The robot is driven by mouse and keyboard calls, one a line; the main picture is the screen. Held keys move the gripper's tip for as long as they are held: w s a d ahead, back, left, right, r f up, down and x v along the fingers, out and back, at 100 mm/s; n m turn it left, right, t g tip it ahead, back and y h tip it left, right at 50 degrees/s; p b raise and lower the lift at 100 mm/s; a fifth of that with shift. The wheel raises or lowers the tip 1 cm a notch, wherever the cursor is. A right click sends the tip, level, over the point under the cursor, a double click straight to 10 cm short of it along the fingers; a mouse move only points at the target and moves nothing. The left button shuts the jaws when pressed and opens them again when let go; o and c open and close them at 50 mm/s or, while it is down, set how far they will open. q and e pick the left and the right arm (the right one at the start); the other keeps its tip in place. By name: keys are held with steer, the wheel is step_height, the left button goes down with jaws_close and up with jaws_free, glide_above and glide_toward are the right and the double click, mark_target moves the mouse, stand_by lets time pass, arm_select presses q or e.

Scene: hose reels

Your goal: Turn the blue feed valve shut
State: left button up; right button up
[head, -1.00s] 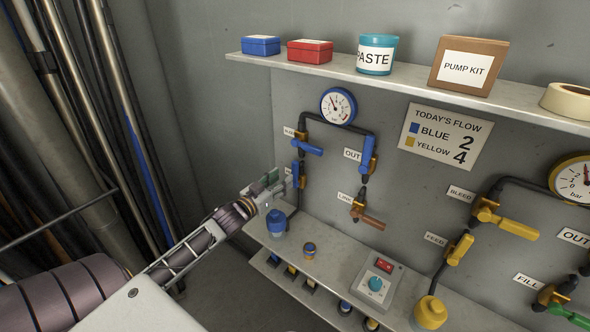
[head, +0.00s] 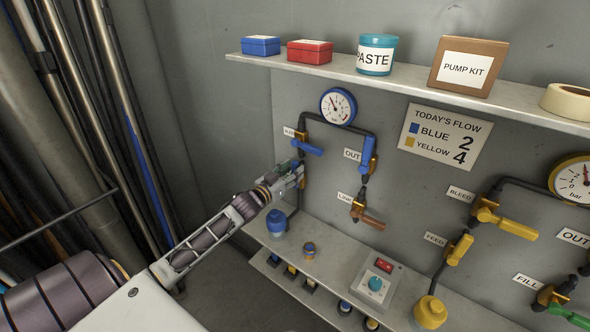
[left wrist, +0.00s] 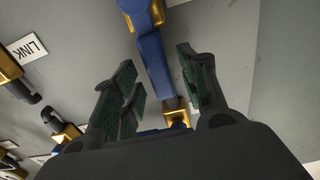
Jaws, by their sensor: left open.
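The blue feed valve's lever (left wrist: 156,68) runs between the spread fingers of my left gripper (left wrist: 155,62) in the left wrist view. A brass fitting (left wrist: 177,113) shows at the lower end of the lever. In the head view my left gripper (head: 298,174) is at this valve, on the left pipe of the blue panel, and hides most of it. The gripper is open, with a finger on either side of the lever; I cannot tell whether either touches it. My right gripper is in neither view.
The blue bleed lever (head: 308,148) sits just above my gripper. The blue out lever (head: 368,154) and copper link lever (head: 370,220) are to the right. A blue capped fitting (head: 277,222) stands on the ledge below. The shelf (head: 420,93) runs overhead.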

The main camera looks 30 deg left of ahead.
arm_select(q)
steer(key=shift+w, duration=0.55)
steer(key=shift+w+d, duration=0.1)
steer(key=shift+w, duration=0.35)
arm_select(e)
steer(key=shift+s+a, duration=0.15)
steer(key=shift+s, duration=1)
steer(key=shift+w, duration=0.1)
arm_select(q)
steer(key=shift+c, duration=0.9)
jaws_close()
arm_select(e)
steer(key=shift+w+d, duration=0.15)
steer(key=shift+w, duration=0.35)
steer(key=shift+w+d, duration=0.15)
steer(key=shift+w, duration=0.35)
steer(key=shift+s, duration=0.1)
